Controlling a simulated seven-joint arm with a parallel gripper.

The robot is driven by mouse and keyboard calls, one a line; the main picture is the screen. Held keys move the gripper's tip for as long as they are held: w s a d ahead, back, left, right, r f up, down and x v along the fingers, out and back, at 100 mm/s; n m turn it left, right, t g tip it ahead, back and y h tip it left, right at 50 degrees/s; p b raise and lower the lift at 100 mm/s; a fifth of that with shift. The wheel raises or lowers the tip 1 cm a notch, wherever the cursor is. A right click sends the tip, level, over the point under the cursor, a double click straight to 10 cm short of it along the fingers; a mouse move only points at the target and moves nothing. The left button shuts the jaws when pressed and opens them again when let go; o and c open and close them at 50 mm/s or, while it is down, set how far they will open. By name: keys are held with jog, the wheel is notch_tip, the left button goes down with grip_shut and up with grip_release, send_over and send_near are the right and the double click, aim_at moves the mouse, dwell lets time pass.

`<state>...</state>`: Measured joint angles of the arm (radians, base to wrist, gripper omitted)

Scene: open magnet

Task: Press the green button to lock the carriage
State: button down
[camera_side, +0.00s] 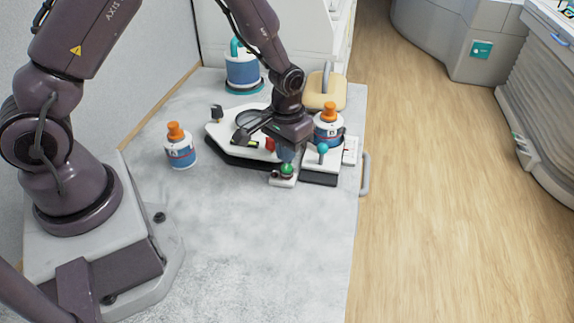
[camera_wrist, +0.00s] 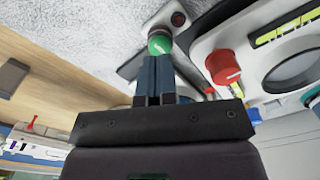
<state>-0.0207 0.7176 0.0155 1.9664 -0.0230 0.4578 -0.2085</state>
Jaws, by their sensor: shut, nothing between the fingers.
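The green button (camera_side: 287,169) is a round green cap on a small white block at the front of the white device. It also shows in the wrist view (camera_wrist: 159,43), just beyond my fingertips, with a white mark on its top. My gripper (camera_side: 286,157) is shut and empty, pointing down right over the button. In the wrist view the closed fingers (camera_wrist: 157,62) reach the button's near edge; I cannot tell whether they touch it. What seems to be the carriage (camera_side: 322,160) is the white section to the right, carrying a white and blue bottle with an orange cap (camera_side: 327,117) and a teal knob (camera_side: 322,147).
A red knob (camera_wrist: 222,66) is beside my fingers. A dark red round part (camera_wrist: 178,20) lies beyond the button. Another orange-capped bottle (camera_side: 179,148) stands to the left. A blue and white container (camera_side: 242,70) stands at the back. The front of the table (camera_side: 265,250) is clear.

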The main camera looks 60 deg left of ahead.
aim_at(287, 167)
jog(key=shift+f, duration=1.35)
dwell(0.9)
jog(key=shift+r, duration=3.55)
jog(key=s+r+m+t, duration=0.1)
jog(key=s+r+t, duration=0.1)
jog(key=s+r, duration=0.7)
jog(key=s+d+r+m+t, duration=0.1)
jog(key=s+r+m+t, duration=0.1)
jog(key=s+r, duration=0.7)
notch_tip(287, 167, up, 6)
jog(key=shift+d+f+t, duration=0.15)
jog(key=shift+t, duration=0.65)
